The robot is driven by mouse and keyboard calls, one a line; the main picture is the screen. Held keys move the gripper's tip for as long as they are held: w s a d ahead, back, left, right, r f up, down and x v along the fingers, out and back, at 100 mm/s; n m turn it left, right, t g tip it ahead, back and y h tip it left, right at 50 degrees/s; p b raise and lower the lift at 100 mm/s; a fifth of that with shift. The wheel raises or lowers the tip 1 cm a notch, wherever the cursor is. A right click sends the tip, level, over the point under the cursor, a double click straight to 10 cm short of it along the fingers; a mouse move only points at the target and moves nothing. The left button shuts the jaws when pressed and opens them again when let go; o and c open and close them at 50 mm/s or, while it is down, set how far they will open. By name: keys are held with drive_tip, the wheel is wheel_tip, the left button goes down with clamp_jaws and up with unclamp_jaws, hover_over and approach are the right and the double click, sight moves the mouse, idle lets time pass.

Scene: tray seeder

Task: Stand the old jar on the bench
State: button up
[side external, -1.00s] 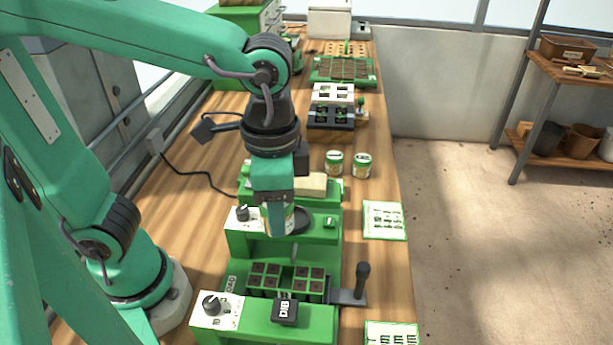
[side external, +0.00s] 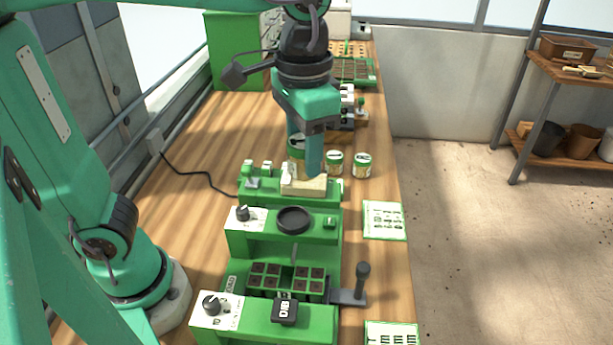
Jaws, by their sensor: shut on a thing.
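My gripper (side external: 304,158) is shut on the old jar (side external: 296,149), a small jar with green on it. Only a strip of the jar shows between the fingers. It looks upright, behind the green machine and left of two standing jars. I cannot tell whether its base touches the wooden bench (side external: 224,127). The round black seat (side external: 293,220) on the machine is empty.
The green machine (side external: 285,258) with a cell tray fills the front of the bench. A pale block (side external: 304,186) lies on its rear part, just below my gripper. A lever (side external: 362,281) stands at its right. Bare bench lies left of my gripper.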

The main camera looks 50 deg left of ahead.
drive_tip(key=w+a+f+n, duration=0.1)
drive_tip(key=w+a+n, duration=1.3)
drive_tip(key=w+a, duration=0.5)
wheel_tip(320, 180, down, 16)
drive_tip(key=a+f, duration=0.2)
drive_tip(key=a, duration=0.2)
drive_tip(key=w+a+f, duration=0.1)
drive_tip(key=a+f, duration=0.1)
drive_tip(key=a, duration=0.2)
drive_tip(key=w+a+f, duration=0.1)
drive_tip(key=a+f, duration=0.1)
drive_tip(key=a, duration=0.2)
drive_tip(key=shift+w+f, duration=0.15)
drive_tip(key=shift+f, duration=0.2)
drive_tip(key=shift+f, duration=2)
drive_tip(key=shift+f, duration=0.1)
